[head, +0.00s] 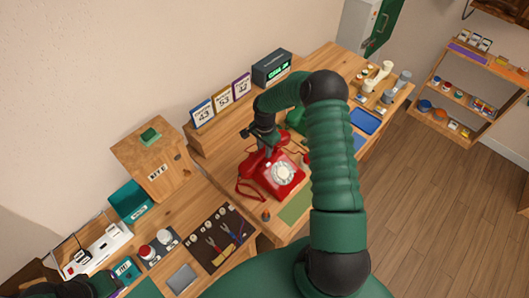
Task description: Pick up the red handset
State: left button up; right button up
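A red dial phone (283,174) with a pale round dial sits on the wooden desk in the middle of the head view. Its red handset (252,162) shows at the phone's upper left, partly hidden by my gripper. My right gripper (264,148) reaches down from above at the back of the phone, at or very close to the handset. Its fingertips are too small and dark to tell whether they grip it. Part of my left arm shows at the bottom left corner; its fingers cannot be made out.
A green phone (296,118) stands behind my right forearm. Date cards (222,101) and a digital clock (271,68) stand on the raised back shelf. A wooden box (152,165), teal bin (130,201) and tool mat (220,240) lie left. A blue tray (366,121) lies right.

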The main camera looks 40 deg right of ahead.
jog(key=shift+d+f, duration=0.2)
jog(key=shift+d, duration=0.15)
grip_shut()
jog(key=shift+a+r, duration=0.1)
jog(key=shift+a, duration=0.05)
